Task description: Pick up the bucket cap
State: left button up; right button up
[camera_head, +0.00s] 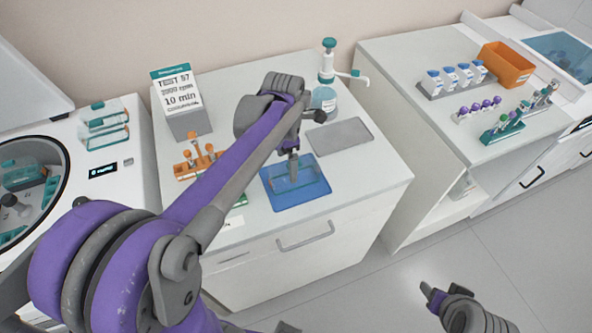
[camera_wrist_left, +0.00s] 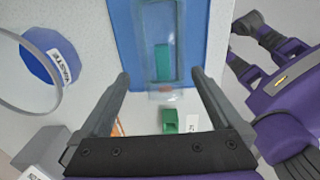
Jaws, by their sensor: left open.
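The bucket cap (camera_head: 309,176) looks like a clear box-like piece with a teal part. It lies on a blue mat (camera_head: 287,201) on the white middle bench. In the left wrist view the clear cap (camera_wrist_left: 161,30) lies lengthwise over the blue mat (camera_wrist_left: 215,35), its near end reaching between the fingers. My left gripper (camera_head: 290,167) points down just above the cap, and my forearm partly hides the scene. In the left wrist view the open left gripper (camera_wrist_left: 161,76) has one finger on each side of the cap, holding nothing. My right gripper (camera_head: 433,292) is low at right, over the floor.
A centrifuge (camera_head: 100,165) stands at left. An orange tube rack (camera_head: 198,160), timer sign (camera_head: 181,100), pump bottle (camera_head: 324,100) and grey pad (camera_head: 340,136) surround the mat. A blue waste container (camera_wrist_left: 50,65) shows in the left wrist view. Tube racks stand on the right bench.

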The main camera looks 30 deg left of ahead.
pick_arm(q)
jog(key=f, duration=0.4)
jog(key=d+f, duration=0.1)
jog(key=f, duration=0.1)
jog(key=shift+w, duration=0.2)
jog(key=shift+r, duration=0.1)
pick_arm(e)
jog(key=shift+w, duration=0.1)
pick_arm(q)
jog(key=c, duration=1.4)
notch_tip(320, 180, up, 10)
jog(key=shift+r+p, duration=0.1)
jog(key=shift+p, duration=0.2)
jog(key=shift+c, duration=0.2)
pick_arm(e)
jog(key=shift+w+r, duration=0.15)
jog(key=shift+r, duration=0.25)
pick_arm(q)
notch_tip(320, 180, up, 5)
jog(key=shift+f+p, duration=0.1)
jog(key=shift+p, duration=1.05)
pick_arm(e)
jog(key=w+r, duration=0.2)
jog(key=r, duration=0.1)
jog(key=shift+r, duration=0.3)
